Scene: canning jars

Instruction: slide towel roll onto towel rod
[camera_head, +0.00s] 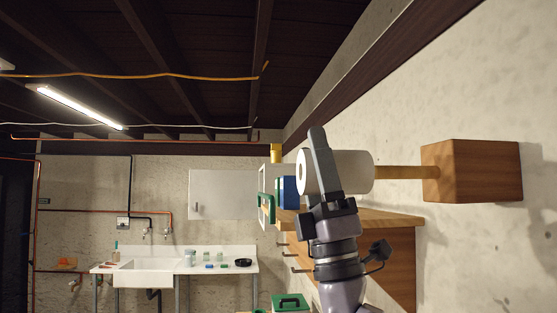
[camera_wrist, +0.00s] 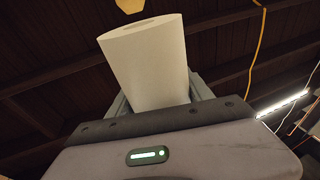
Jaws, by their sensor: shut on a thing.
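The white towel roll (camera_head: 352,172) is held roughly level, with its open left end facing me in the head view. My gripper (camera_head: 318,165) is shut on it; one finger crosses the front of the roll near its left end. The wooden towel rod (camera_head: 400,172) runs left from a wooden block (camera_head: 472,171) on the right wall and meets the roll's right side in the picture. I cannot tell whether the rod is inside the roll or behind it. In the wrist view the roll (camera_wrist: 152,65) stands out between the gripper's fingers, with its hollow end at the top.
A wooden shelf (camera_head: 385,222) with hooks is on the wall behind my arm, with a blue item (camera_head: 287,192) and a yellow one (camera_head: 276,153) near its far end. A sink counter (camera_head: 155,268) is far back at left. The space left of the roll is open.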

